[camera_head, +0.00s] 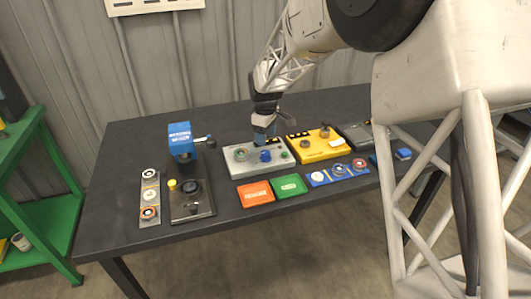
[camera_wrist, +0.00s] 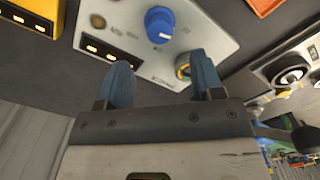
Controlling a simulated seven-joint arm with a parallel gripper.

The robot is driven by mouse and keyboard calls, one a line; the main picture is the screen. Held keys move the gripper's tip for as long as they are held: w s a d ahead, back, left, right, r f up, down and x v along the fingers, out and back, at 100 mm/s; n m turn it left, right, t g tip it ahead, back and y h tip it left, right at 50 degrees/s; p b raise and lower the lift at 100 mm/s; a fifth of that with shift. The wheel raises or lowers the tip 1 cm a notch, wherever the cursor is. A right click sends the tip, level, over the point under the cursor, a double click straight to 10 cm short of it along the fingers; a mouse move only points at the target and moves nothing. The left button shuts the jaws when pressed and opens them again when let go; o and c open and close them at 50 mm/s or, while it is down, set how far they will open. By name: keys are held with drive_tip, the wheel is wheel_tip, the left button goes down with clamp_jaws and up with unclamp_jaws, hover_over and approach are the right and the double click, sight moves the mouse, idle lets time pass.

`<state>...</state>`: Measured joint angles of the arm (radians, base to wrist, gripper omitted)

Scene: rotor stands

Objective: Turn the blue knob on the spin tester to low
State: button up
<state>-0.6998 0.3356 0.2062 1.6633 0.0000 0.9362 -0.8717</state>
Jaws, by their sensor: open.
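The spin tester is a light grey box (camera_head: 240,168) in the middle of the table. Its blue knob (camera_head: 265,156) stands on the top face, and it shows large in the wrist view (camera_wrist: 159,22) with a pale mark on its side. My gripper (camera_head: 263,138) is above the back of the box, pointing down. In the wrist view its two blue fingers (camera_wrist: 162,78) are apart, with nothing between them. The knob is beyond the fingertips and not touched. Lettering around the knob is too small to read.
A yellow box (camera_head: 320,146) stands close on the right. A blue clamp-like device (camera_head: 181,140) and a dark panel (camera_head: 191,205) are on the left. The table's back left is clear.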

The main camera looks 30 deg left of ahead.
sight(265, 152)
drive_tip(key=shift+f, duration=3.9)
drive_tip(key=c, duration=0.9)
drive_tip(key=shift+m, duration=0.3)
drive_tip(key=m, duration=0.6)
drive_tip(key=shift+m, duration=0.3)
drive_tip(key=m, duration=0.6)
drive_tip(key=shift+m, duration=0.3)
